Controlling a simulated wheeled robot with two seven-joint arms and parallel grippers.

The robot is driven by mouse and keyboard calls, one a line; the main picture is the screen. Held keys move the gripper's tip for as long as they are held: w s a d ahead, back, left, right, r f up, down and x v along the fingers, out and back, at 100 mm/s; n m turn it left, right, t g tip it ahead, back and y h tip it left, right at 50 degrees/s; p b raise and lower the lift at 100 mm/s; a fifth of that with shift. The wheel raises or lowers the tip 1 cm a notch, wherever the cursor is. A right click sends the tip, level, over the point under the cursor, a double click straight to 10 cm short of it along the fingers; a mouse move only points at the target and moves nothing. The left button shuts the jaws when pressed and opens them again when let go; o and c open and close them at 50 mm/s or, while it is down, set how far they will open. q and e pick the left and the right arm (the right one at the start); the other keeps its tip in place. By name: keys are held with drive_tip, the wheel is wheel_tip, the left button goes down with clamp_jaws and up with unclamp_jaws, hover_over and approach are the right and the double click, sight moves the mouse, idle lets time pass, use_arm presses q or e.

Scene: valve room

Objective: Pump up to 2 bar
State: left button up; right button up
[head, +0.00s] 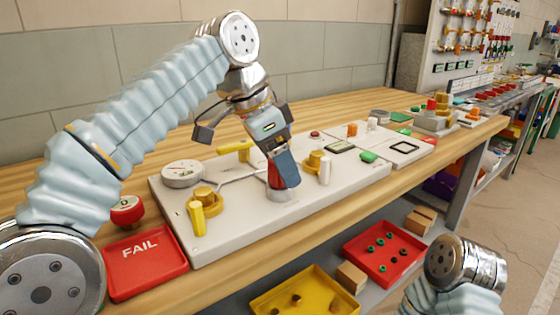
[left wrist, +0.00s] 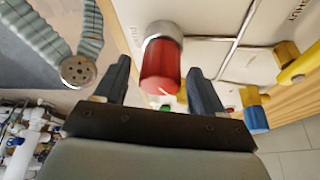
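The white test board (head: 240,232) lies on the wooden bench. A round white pressure gauge (head: 183,173) sits at its left end; its reading is too small to tell. A red cylindrical pump knob (head: 274,177) stands upright on a metal base at the board's front middle. In the left wrist view the red knob (left wrist: 161,68) lies between the two fingers, with a narrow gap on each side. My left gripper (head: 283,172) points down at the knob, open around it, and partly hides it. My right arm shows at the lower right, its gripper out of view.
Yellow-handled valves (head: 198,217) and (head: 235,150) flank the gauge. A brass fitting (head: 315,163) and white cylinder (head: 325,171) stand right of the knob. A red FAIL tray (head: 145,262) and a red-topped stamp (head: 127,210) are at the left. Yellow and red bins sit below.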

sight(269, 161)
use_arm(q)
drive_tip(key=shift+r, duration=0.1)
drive_tip(key=v, duration=0.5)
drive_tip(key=s+a, duration=0.1)
drive_tip(key=a, duration=0.2)
drive_tip(key=s+a+b, duration=0.1)
drive_tip(key=s+a, duration=0.1)
drive_tip(key=a, duration=0.2)
drive_tip(key=s+a+b, duration=0.1)
drive_tip(key=a, duration=0.3)
drive_tip(key=shift+s+a, duration=0.1)
drive_tip(key=shift+s, duration=0.05)
drive_tip(key=shift+s, duration=0.1)
